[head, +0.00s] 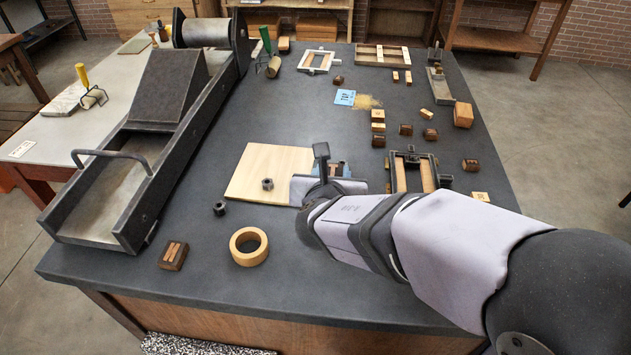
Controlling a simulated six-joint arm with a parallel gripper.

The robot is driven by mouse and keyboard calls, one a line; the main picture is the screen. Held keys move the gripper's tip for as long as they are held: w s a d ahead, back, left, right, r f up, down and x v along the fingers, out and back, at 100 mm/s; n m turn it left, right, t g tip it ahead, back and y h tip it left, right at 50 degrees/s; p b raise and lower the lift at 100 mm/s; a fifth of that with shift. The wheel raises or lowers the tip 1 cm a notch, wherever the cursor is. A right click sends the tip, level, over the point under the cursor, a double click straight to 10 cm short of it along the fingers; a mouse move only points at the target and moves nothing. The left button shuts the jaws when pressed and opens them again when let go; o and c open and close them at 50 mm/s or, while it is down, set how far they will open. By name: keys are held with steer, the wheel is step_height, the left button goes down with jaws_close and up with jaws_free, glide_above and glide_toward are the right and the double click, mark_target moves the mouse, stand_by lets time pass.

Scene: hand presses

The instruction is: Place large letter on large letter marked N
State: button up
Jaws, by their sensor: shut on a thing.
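My gripper (324,172) is over the right edge of a pale wooden board. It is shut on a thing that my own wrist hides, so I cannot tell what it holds. A dark brown letter block (173,255) with pale marks on top lies alone at the front left of the table. Other dark blocks (470,165), (430,134) and pale blocks (481,196), (426,114) lie on the right side. Their letters are too small to read, so I cannot tell which is marked N.
The pale board (262,160) carries a dark nut (267,184). A wooden ring (249,246) and another nut (220,208) lie in front. A long press (150,150) fills the left edge. A dark frame (413,172) stands right of my gripper. The front of the table is mostly clear.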

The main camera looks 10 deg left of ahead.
steer(key=s+a+f+n+y+p, duration=0.1)
steer(key=s+a, duration=0.2)
steer(key=a, duration=0.2)
steer(key=s+a+n+y+p, duration=0.1)
steer(key=s+a+n+y, duration=0.1)
steer(key=s+a, duration=0.2)
steer(key=s+a+f+n+g+y+p, duration=0.1)
steer(key=s+a+y, duration=0.1)
steer(key=a, duration=0.6)
steer(key=shift+s+f+n, duration=0.35)
steer(key=shift+s+n, duration=0.05)
steer(key=shift+s, duration=0.45)
steer(key=s+a+n+g+y+p, duration=0.1)
steer(key=s+a+n+y+p, duration=0.1)
steer(key=s+a, duration=0.75)
step_height(320, 180, up, 5)
steer(key=m+t+h, duration=0.1)
steer(key=m+h, duration=0.1)
glide_above(171, 258)
steer(key=shift+f+p, duration=0.4)
steer(key=shift+f, duration=4.45)
steer(key=shift+f, duration=0.15)
steer(key=o, duration=1)
